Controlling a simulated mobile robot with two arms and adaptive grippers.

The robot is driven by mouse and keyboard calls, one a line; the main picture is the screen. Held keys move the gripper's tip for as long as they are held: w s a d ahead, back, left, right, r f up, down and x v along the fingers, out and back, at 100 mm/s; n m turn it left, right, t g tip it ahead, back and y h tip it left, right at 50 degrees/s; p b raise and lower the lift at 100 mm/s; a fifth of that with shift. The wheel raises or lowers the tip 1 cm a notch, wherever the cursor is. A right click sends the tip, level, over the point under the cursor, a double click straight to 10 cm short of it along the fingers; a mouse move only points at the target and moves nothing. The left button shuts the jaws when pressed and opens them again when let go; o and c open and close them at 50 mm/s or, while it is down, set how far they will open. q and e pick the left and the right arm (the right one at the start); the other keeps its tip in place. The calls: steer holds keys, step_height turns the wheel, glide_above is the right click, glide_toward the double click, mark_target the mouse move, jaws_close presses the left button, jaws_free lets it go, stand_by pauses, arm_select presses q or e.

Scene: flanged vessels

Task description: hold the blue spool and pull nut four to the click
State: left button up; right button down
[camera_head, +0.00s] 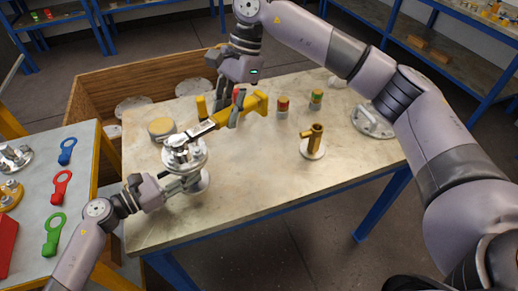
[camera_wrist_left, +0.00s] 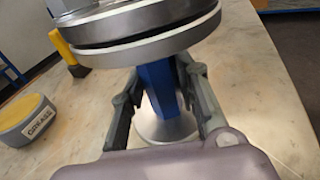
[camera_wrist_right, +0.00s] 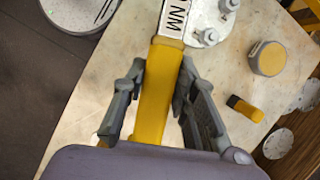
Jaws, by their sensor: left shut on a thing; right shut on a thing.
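The blue spool (camera_wrist_left: 158,85) stands upright under a grey flange pair (camera_wrist_left: 140,32) in the left wrist view. My left gripper (camera_head: 186,182) is shut on its blue neck, just below the flanges. My right gripper (camera_head: 237,108) is shut on the yellow handle of a torque wrench (camera_head: 258,103). The wrench lies level, its head over the flange (camera_head: 195,158). The right wrist view shows the handle (camera_wrist_right: 154,85) between the fingers, an "NM" label, and flange nuts (camera_wrist_right: 208,37). I cannot tell which nut is number four or whether the wrench head is seated on it.
Two small cans (camera_head: 283,106) and a brass fitting (camera_head: 314,143) stand to the right. A wooden crate (camera_head: 95,82) is behind. Coloured ring-ended tools (camera_head: 61,188) lie on the left table. The front right tabletop is clear.

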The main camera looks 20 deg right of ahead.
steer(key=w+a+r+m+t, duration=0.1)
steer(key=w+a+r+m, duration=0.1)
steer(key=w+r+m, duration=0.2)
steer(key=shift+t, duration=0.3)
steer(key=shift+f, duration=2.35)
steer(key=shift+f, duration=0.1)
steer(key=shift+f, duration=1.1)
steer(key=shift+s, duration=0.1)
